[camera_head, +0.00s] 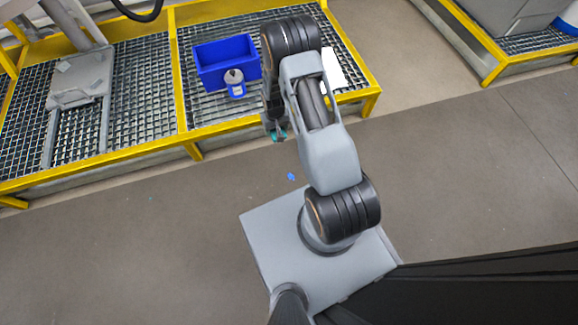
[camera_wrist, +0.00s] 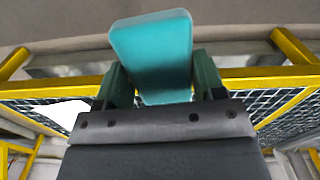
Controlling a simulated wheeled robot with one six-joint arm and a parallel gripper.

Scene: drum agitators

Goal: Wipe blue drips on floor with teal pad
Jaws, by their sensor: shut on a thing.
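The teal pad (camera_wrist: 152,55) is held between the two fingers of my gripper (camera_wrist: 160,88), which is shut on it in the wrist view. In the head view only a small part of the pad (camera_head: 279,135) shows at the tip of my gripper (camera_head: 276,130), by the front edge of the yellow-framed platform. A small blue drip (camera_head: 291,177) lies on the grey floor, below and slightly right of the pad in the picture. The pad and the drip are apart in the picture. How high the pad is above the floor I cannot tell.
The yellow-framed grating platform (camera_head: 150,147) runs along the back left. On it stand a blue bin (camera_head: 226,62), a small blue-and-white bottle (camera_head: 235,84) and a white sheet (camera_head: 333,70). Another yellow-framed platform (camera_head: 487,70) is at upper right. The floor (camera_head: 130,240) in front is open.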

